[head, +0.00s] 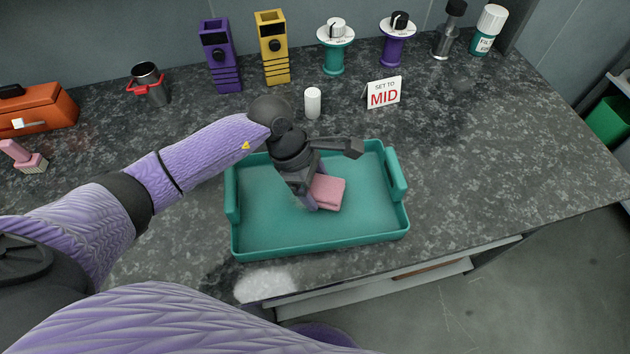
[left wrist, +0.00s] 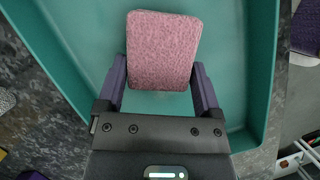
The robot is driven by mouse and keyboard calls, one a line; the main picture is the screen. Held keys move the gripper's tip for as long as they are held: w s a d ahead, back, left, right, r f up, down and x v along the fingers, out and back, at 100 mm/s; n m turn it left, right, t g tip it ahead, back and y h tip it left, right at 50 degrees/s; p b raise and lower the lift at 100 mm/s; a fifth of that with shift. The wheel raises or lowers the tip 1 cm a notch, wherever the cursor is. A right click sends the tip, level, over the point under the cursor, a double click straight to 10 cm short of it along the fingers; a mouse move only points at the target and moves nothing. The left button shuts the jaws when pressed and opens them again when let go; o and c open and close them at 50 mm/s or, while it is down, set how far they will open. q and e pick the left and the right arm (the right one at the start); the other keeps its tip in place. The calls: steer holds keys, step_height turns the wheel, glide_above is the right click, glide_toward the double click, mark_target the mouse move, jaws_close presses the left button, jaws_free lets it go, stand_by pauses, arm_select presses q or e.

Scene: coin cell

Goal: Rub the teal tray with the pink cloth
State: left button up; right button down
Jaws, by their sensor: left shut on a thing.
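The teal tray (head: 265,225) lies on the dark speckled counter, with a raised rim and a handle at each short side. The pink cloth (head: 328,192) is a folded block inside the tray, right of its middle. My left gripper (head: 313,200) reaches down into the tray and is shut on the cloth. In the left wrist view the cloth (left wrist: 162,50) sits between the two purple fingers (left wrist: 160,85), over the tray floor (left wrist: 228,45). I cannot tell whether the cloth presses on the floor. My right gripper is not in view.
Purple (head: 220,55) and yellow (head: 272,48) devices and two dial stands line the back. A dark cup (head: 148,84) stands at back left. Counter right of the tray is clear.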

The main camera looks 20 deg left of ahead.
mark_target(296, 200)
arm_select(q)
steer(key=shift+f+b, duration=0.6)
steer(key=shift+f, duration=0.2)
steer(key=a, duration=0.1)
steer(key=s+a, duration=0.1)
steer(key=a, duration=0.1)
steer(key=shift+s+r+p, duration=0.15)
steer(key=shift+s+p, duration=0.15)
steer(key=shift+p, duration=0.05)
steer(key=shift+a, duration=0.1)
steer(key=shift+f, duration=0.25)
steer(key=shift+w+d+f+b, duration=0.1)
steer(key=shift+w+d+b, duration=0.3)
steer(key=shift+d, duration=0.3)
steer(key=shift+w+d+f+b, duration=0.1)
steer(key=shift+w+d+b, duration=0.1)
steer(key=shift+d+b, duration=0.35)
steer(key=shift+d, duration=0.35)
steer(key=shift+c, duration=0.5)
